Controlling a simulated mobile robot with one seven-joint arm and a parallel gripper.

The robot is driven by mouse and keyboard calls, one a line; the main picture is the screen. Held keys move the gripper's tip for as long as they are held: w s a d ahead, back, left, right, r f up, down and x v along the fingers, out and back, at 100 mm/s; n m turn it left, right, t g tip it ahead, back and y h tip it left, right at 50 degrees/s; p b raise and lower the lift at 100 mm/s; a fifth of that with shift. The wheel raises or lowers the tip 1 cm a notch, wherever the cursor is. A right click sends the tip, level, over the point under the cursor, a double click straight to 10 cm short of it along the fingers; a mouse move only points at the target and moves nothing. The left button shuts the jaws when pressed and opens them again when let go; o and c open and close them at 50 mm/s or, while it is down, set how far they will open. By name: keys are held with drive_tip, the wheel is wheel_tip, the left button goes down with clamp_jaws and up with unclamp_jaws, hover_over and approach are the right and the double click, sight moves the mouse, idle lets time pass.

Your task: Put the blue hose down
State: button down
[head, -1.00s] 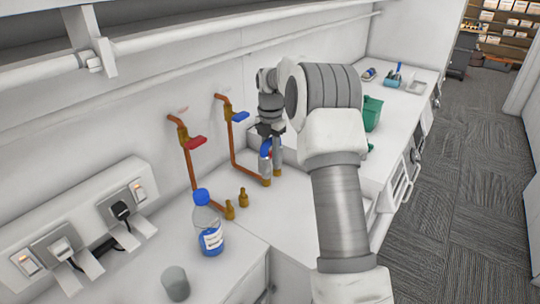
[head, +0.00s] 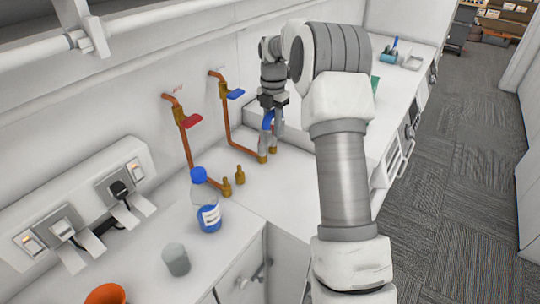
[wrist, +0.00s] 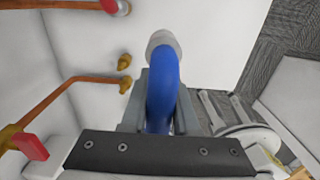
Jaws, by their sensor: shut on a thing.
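My gripper (head: 271,122) is shut on the blue hose (wrist: 160,95), which lies between its two fingers in the wrist view. The hose is curved, with a pale grey end piece (wrist: 162,42) pointing away from the wrist. In the head view only a short bit of the blue hose (head: 267,121) shows below the gripper. The gripper is by the wall, just above brass fittings (head: 262,157) at the foot of the pipe with the blue valve handle (head: 235,94). I cannot tell whether the hose end touches a fitting.
A second copper pipe has a red valve handle (head: 188,121). Brass fittings (head: 227,187) stand on the counter. A blue-capped bottle (head: 207,208), a grey cup (head: 176,260) and an orange container (head: 106,294) are nearer. Clear counter (head: 266,196) lies right of the fittings.

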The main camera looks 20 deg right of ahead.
drive_tip(key=s+d+f+b, duration=0.3)
drive_tip(key=s+d, duration=0.1)
drive_tip(key=s, duration=0.4)
drive_tip(key=s+d+f+b, duration=0.2)
drive_tip(key=s+d+b, duration=0.1)
drive_tip(key=s, duration=0.6)
drive_tip(key=s+d+f+b, duration=0.3)
drive_tip(key=s+d, duration=0.1)
drive_tip(key=s, duration=0.4)
drive_tip(key=w+a+f, duration=0.2)
drive_tip(key=w, duration=0.1)
drive_tip(key=w+a+f, duration=0.2)
drive_tip(key=w+a+f+b, duration=0.1)
drive_tip(key=w+a+f, duration=0.2)
drive_tip(key=shift+w, duration=0.35)
drive_tip(key=shift+f, duration=2)
drive_tip(key=shift+f, duration=0.1)
drive_tip(key=shift+f, duration=0.15)
drive_tip(key=c, duration=0.7)
unclamp_jaws()
drive_tip(key=shift+r, duration=0.2)
